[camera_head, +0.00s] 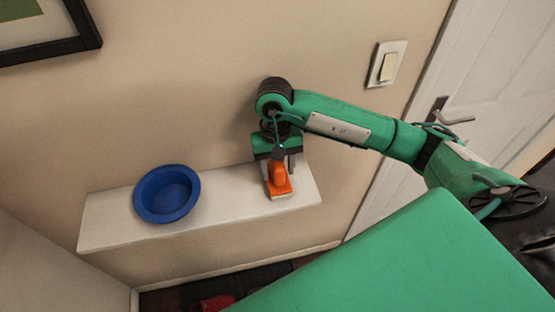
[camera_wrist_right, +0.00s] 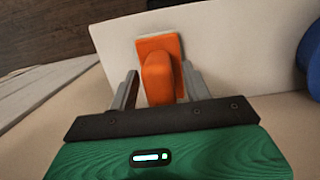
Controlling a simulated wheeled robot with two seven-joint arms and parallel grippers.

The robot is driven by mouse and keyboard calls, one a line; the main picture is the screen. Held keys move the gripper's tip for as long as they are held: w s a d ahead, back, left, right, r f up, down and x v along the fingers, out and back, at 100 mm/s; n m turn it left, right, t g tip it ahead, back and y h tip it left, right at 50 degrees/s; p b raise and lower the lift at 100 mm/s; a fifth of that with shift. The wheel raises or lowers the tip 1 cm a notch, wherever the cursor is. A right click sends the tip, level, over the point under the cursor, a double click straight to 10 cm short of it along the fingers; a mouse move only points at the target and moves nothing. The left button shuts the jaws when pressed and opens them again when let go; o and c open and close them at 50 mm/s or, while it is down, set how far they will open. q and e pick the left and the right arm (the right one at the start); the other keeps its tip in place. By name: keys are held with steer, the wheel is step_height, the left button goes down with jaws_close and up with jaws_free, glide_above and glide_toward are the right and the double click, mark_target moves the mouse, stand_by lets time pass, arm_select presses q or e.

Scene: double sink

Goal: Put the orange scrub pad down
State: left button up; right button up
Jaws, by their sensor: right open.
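The orange scrub pad (camera_head: 279,180) rests on the white shelf (camera_head: 110,222) near its right end. It has a raised orange grip and a pale layer underneath. My right gripper (camera_head: 280,165) is directly over it and open, with a finger on each side of the pad's grip. In the right wrist view the scrub pad (camera_wrist_right: 158,75) lies between the two grey fingers of the right gripper (camera_wrist_right: 158,88), with a visible gap on the left side; contact on the right side is hard to tell. My left gripper is not in view.
A blue bowl (camera_head: 166,194) stands on the shelf to the left, with bare shelf between it and the pad. The wall is close behind the shelf. A light switch (camera_head: 387,66) and a door with a handle (camera_head: 452,115) are at right. A red object (camera_head: 212,303) lies below.

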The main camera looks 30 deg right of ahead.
steer(key=shift+r, duration=0.2)
steer(key=shift+w+r, duration=0.1)
steer(key=shift+r, duration=0.1)
steer(key=r+b, duration=0.1)
steer(key=r, duration=0.2)
steer(key=w+r+b, duration=0.1)
steer(key=r, duration=0.5)
steer(key=shift+w+d+r+b, duration=0.15)
steer(key=shift+d+b, duration=0.05)
steer(key=shift+b, duration=0.2)
steer(key=shift+w+r, duration=0.15)
steer(key=shift+r, duration=0.85)
